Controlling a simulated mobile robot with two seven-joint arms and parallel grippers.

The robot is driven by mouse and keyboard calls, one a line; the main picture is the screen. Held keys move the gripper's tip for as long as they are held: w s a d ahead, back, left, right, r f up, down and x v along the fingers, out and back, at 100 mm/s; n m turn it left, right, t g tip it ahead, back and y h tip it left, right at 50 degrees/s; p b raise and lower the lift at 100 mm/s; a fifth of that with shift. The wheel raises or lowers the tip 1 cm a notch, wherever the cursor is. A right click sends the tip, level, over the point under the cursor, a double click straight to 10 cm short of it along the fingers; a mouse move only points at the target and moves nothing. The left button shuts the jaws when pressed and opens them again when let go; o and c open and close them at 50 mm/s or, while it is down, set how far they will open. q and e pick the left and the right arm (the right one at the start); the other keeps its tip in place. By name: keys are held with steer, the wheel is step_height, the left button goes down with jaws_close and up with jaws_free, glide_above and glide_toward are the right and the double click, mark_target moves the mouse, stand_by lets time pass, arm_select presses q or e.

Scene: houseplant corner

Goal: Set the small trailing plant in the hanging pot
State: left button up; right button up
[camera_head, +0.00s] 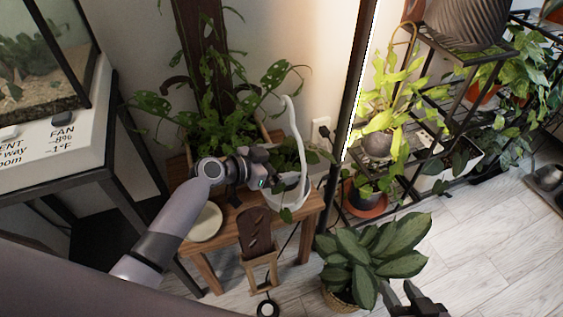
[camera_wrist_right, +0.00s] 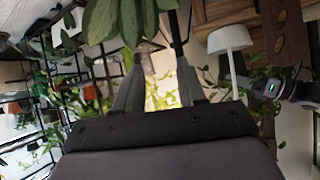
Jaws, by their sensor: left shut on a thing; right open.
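The hanging pot (camera_head: 289,198) is white with a tall looped handle and stands at the right end of the wooden table. Dark green leaves of the small trailing plant (camera_head: 290,159) show inside the handle loop, at and above the pot's rim. A few leaves hang over its front. My left gripper (camera_head: 272,171) reaches in from the left, shut at the plant's base beside the pot. The jaws and the plant's root end are hidden, so I cannot tell whether it rests in the pot. My right gripper (camera_head: 412,302) is open and empty, low at right; its fingers show in the right wrist view (camera_wrist_right: 158,88).
A bushy plant (camera_head: 225,125) in a box stands behind my left gripper. A cream round-topped lamp (camera_head: 203,222) and a brown slotted holder (camera_head: 256,232) are at the table's front. A basket plant (camera_head: 365,257) stands on the floor. A dark post (camera_head: 348,90) rises right of the pot.

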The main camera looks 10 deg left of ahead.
arm_select(q)
steer(key=shift+f+b, duration=0.25)
steer(key=shift+b, duration=0.1)
steer(key=shift+f+b, duration=0.35)
steer(key=shift+b, duration=0.15)
steer(key=o, duration=0.8)
arm_select(e)
steer(key=shift+w+a+r+y, duration=0.25)
steer(key=shift+a+y, duration=0.05)
steer(key=shift+a, duration=0.3)
arm_select(q)
steer(key=shift+r, duration=0.1)
arm_select(e)
steer(key=shift+r, duration=0.1)
